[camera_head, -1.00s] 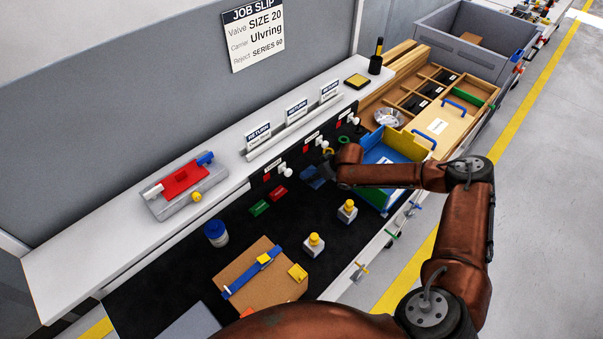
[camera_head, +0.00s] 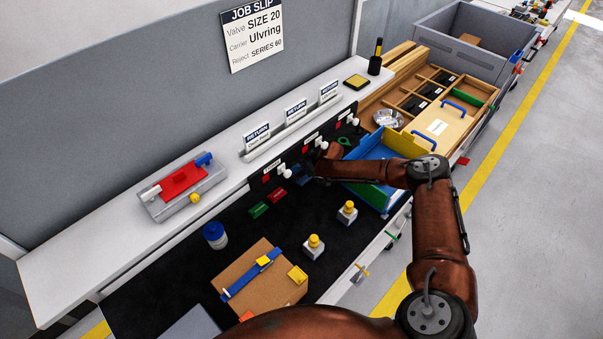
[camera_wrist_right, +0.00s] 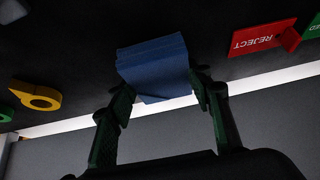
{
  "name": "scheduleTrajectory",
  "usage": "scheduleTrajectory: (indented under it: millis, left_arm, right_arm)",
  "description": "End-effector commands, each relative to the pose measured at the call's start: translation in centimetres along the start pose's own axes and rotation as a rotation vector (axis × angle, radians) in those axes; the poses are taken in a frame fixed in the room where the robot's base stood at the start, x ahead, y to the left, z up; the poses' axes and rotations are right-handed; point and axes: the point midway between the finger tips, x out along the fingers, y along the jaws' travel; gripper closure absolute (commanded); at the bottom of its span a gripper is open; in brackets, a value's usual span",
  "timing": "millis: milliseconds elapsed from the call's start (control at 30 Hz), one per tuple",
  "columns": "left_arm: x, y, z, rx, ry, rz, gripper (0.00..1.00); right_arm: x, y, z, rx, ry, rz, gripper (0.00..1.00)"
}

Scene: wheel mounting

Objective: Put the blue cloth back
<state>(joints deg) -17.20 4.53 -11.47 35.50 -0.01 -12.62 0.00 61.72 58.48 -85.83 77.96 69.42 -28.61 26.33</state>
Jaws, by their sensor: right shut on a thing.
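The blue cloth (camera_wrist_right: 153,62) is a folded block between the fingers of my right gripper (camera_wrist_right: 160,86) in the right wrist view. The fingers are shut on its two sides. In the head view my right gripper (camera_head: 309,173) is low over the black mat, near the front panel of the shelf. There only a small bluish patch of the cloth (camera_head: 302,181) shows beside it, and my arm hides much of that spot. My left gripper is not in view.
A red REJECT block (camera_wrist_right: 262,38) lies to the right of the cloth in the wrist view, and a yellow ring (camera_wrist_right: 37,97) to the left. In the head view a blue and yellow bin (camera_head: 377,151) stands under my forearm. Two yellow-topped pieces stand on the mat (camera_head: 185,257).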

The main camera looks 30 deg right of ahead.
Motion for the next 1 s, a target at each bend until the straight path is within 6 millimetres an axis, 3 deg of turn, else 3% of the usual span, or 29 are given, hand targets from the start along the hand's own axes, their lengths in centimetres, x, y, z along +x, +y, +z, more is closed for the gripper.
scheduleTrajectory:
  millis: [67, 100, 333, 767, 867, 1000]
  left_arm:
    - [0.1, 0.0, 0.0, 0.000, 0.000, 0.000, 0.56]
    - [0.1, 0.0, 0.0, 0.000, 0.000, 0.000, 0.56]
    - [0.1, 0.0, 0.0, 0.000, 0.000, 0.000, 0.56]
    - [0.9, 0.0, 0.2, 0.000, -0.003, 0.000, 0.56]
    - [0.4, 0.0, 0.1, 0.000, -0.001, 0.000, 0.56]
    - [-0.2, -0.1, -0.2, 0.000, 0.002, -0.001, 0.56]
  right_arm:
    - [0.2, 0.0, 0.2, 0.000, -0.001, 0.000, 0.77]
    - [0.2, 0.0, 0.1, 0.000, 0.000, 0.000, 0.52]
    - [0.2, 0.0, 0.1, 0.000, 0.000, 0.000, 0.36]
    - [0.5, 0.0, 0.3, -0.001, 0.000, 0.000, 0.36]
    - [-1.3, 0.1, 0.3, 0.001, 0.000, 0.000, 0.36]
    - [-2.8, 0.1, 3.2, 0.001, -0.004, -0.001, 0.36]
